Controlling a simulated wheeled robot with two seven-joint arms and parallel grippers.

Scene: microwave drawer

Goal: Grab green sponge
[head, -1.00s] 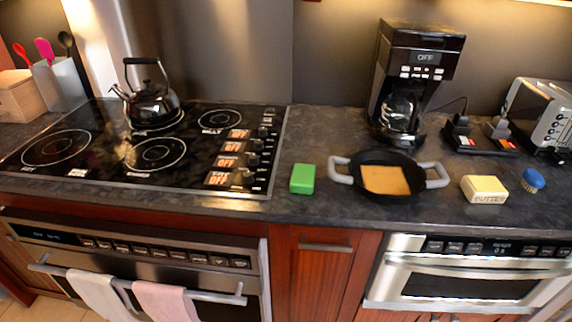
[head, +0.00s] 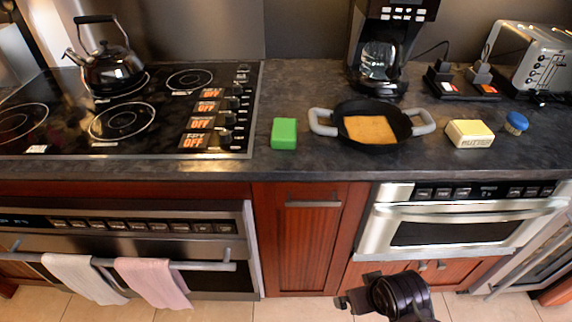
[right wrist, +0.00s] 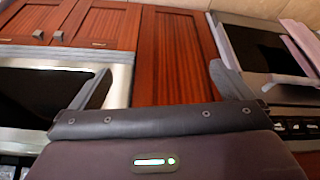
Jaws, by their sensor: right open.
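The green sponge (head: 284,134) lies on the dark countertop (head: 330,172), between the cooktop and a black pan. It is a small green block in the head view and does not show in the right wrist view. My right gripper (right wrist: 160,68) is open and empty in the right wrist view, its two fingers spread apart before the cabinet fronts. In the head view, part of my right arm shows at the bottom, in front of and below the counter, away from the sponge. My left gripper is not in view.
The pan (head: 372,124) with a tan slice stands right of the sponge. The cooktop (head: 150,150) with a kettle (head: 110,70) is to the left. Butter (head: 470,133), a blue brush (head: 516,122) and a coffee maker (head: 382,60) stand further right. Counter around the sponge is clear.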

